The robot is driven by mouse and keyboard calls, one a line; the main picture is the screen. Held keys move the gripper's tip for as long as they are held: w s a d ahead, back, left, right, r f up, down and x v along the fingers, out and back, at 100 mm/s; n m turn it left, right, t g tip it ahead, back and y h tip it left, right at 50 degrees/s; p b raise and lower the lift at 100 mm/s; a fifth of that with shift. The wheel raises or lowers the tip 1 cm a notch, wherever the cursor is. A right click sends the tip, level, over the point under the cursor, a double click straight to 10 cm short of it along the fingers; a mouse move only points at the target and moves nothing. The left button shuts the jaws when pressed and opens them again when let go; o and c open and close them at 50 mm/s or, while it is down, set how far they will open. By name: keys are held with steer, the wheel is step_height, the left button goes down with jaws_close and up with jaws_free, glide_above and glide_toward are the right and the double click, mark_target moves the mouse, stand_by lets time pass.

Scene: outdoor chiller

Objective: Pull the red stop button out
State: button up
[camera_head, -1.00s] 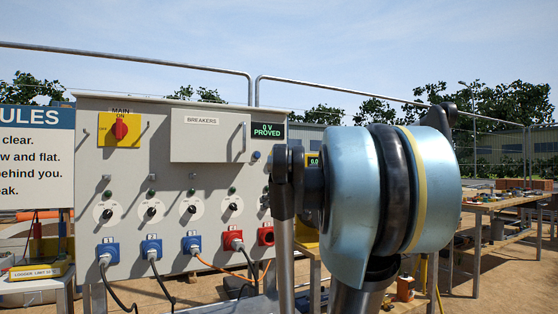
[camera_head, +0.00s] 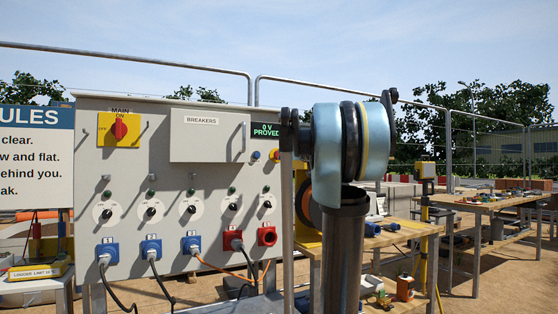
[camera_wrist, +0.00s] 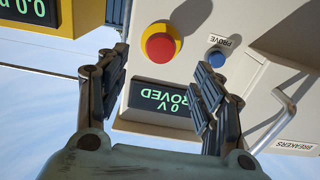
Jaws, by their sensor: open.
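The red stop button (camera_wrist: 160,46) sits on a yellow round base on the grey panel's face. In the wrist view it lies ahead of my gripper, between the lines of its two fingers. In the head view the red button (camera_head: 276,155) shows small at the panel's right edge, partly hidden by my arm. My gripper (camera_wrist: 160,88) is open and empty, its fingers spread on either side of the green-lit "0 V PROVED" display (camera_wrist: 160,100). No contact with the button shows.
A blue PROVE button (camera_wrist: 216,58) is beside the red one. A grey handle (camera_wrist: 290,115) sticks out near the BREAKERS label. A yellow meter (camera_wrist: 40,15) is at the upper left. The grey panel (camera_head: 185,255) also carries a MAIN switch (camera_head: 119,130), plugs and cables. A workbench (camera_head: 420,232) stands right.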

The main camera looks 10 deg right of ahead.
steer(key=x, duration=1.1)
steer(key=shift+f, duration=0.1)
jaws_close()
